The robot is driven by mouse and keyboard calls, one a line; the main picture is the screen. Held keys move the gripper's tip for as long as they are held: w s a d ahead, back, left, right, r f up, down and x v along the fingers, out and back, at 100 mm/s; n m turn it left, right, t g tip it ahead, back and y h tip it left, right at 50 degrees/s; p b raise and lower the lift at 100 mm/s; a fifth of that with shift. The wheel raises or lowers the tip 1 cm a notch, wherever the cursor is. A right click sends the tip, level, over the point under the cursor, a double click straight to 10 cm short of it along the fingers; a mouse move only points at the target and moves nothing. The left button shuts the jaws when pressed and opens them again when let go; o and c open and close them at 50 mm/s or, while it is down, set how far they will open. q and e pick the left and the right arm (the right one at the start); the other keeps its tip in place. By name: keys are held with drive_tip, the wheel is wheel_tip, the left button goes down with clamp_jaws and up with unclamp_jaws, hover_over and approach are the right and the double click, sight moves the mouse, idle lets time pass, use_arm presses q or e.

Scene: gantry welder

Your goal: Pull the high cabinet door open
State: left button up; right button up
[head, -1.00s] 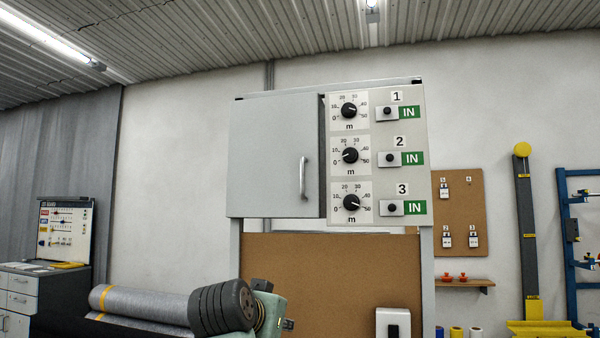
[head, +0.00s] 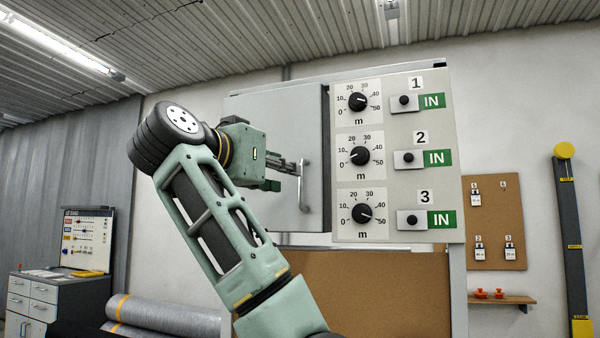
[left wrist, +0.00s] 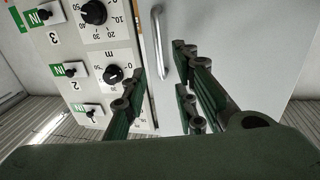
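The high cabinet door (head: 275,115) is a flat pale grey panel on the left of the raised cabinet. It looks shut, with a dark strip along its right edge. Its upright metal bar handle (head: 304,187) sits near that edge. My left gripper (head: 287,172) is raised in front of the door, its fingers pointing at the handle. In the left wrist view the fingers (left wrist: 160,66) are spread apart, with the handle (left wrist: 157,38) lying ahead of the gap between them. I see no clear contact. My right gripper is not in view.
A control panel (head: 385,218) with three dials and green IN labels is right beside the door. A brown board (head: 370,290) is below the cabinet. Grey rolls (head: 165,315) and a drawer unit (head: 40,300) stand at lower left.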

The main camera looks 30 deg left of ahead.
use_arm(q)
drive_tip(key=w+p, duration=0.1)
drive_tip(key=w, duration=0.5)
drive_tip(key=shift+f+p, duration=0.15)
drive_tip(key=shift+p, duration=0.25)
drive_tip(key=shift+w, duration=0.1)
drive_tip(key=c, duration=0.5)
drive_tip(key=shift+a, duration=0.15)
clamp_jaws()
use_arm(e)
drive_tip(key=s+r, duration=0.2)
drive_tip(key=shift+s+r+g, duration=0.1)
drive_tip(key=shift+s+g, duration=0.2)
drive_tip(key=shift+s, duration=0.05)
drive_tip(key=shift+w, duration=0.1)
